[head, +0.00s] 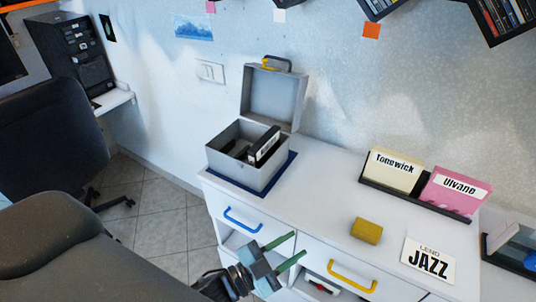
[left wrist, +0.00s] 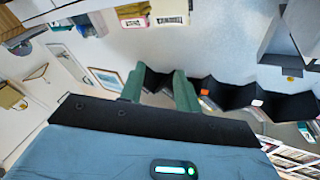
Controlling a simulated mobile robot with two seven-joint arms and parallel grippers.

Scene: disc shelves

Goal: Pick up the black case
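A black case (head: 264,144) with a white label stands tilted in an open grey metal box (head: 237,171) on the white cabinet. Other dark contents beside it in the box are hard to make out. The box's lid (head: 275,97) is raised at the back. My left gripper (head: 298,244) has green fingers, spread apart with nothing between them. It is in front of the cabinet, below and right of the box. In the left wrist view its fingers (left wrist: 160,84) are also apart and empty. The right gripper is not in view.
The cabinet top (head: 315,180) holds a yellow block (head: 366,231), a JAZZ card (head: 428,260) and a rack with cream (head: 393,171) and pink (head: 455,193) cards. Blue (head: 242,220) and yellow (head: 352,277) drawer handles stick out in front. A dark chair (head: 50,135) stands left.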

